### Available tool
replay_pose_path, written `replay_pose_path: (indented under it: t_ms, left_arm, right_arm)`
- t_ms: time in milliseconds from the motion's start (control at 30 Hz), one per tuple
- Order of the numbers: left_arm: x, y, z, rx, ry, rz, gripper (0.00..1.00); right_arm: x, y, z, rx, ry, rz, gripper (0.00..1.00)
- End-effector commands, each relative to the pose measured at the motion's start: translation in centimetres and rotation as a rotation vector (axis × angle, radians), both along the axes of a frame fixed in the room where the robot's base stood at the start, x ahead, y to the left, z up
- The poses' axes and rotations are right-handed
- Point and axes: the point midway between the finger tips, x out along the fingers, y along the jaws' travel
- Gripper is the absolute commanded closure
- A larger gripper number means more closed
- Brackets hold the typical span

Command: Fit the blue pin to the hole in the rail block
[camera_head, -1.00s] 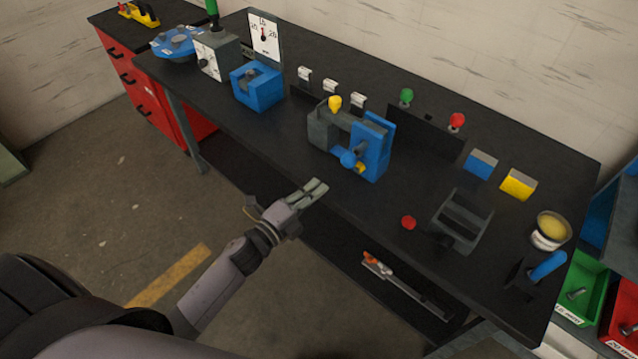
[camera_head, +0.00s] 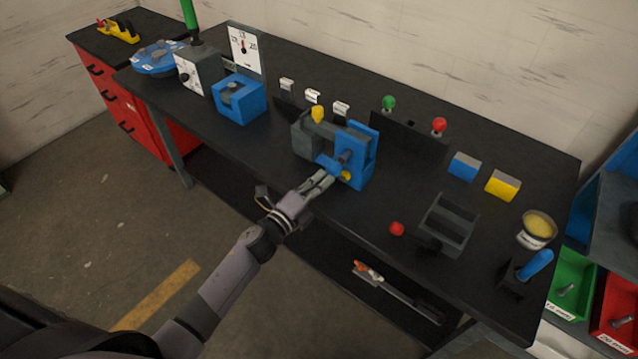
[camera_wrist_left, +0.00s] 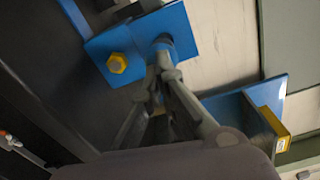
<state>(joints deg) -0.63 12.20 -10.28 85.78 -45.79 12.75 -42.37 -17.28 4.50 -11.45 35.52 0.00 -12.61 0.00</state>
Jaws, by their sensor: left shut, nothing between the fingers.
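My left gripper (camera_head: 322,180) is shut and empty, its fingertips at the front of a grey and blue clamp-like block (camera_head: 360,172) near the bench's front edge. A blue bar-like part (camera_head: 327,163) sticks out there, close to the fingertips; I cannot tell if they touch. In the left wrist view, the closed fingers (camera_wrist_left: 166,62) are at a blue cylindrical part, beside a blue plate (camera_wrist_left: 98,48) with a yellow hex head (camera_wrist_left: 117,63). A blue rod (camera_head: 537,264) leans in a black holder at the bench's right end. Which part is the pin or rail block is unclear. My right gripper is not in view.
A grey slotted holder (camera_head: 447,226) and a red knob (camera_head: 397,229) lie right of the clamp. Blue (camera_head: 464,166) and yellow (camera_head: 502,185) blocks stand behind. A blue block (camera_head: 239,98) stands left. The bench front between them is clear.

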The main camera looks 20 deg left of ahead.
Motion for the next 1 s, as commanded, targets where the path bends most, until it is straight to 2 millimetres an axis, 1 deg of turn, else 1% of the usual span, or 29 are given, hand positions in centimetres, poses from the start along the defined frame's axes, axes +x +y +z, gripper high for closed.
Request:
replay_pose_path:
  t_ms: [267, 867, 1000]
  left_arm:
    - [0.1, -0.1, 0.0, 0.0, -0.001, 0.0, 1.0]
    - [1.3, -0.5, 0.1, -0.001, -0.002, 0.0, 1.0]
    - [1.2, -0.5, 0.1, -0.001, -0.002, 0.0, 1.0]
  right_arm:
    - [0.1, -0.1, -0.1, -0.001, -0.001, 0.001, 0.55]
    - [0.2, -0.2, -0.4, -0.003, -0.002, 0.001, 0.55]
    - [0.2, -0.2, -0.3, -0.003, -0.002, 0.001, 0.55]
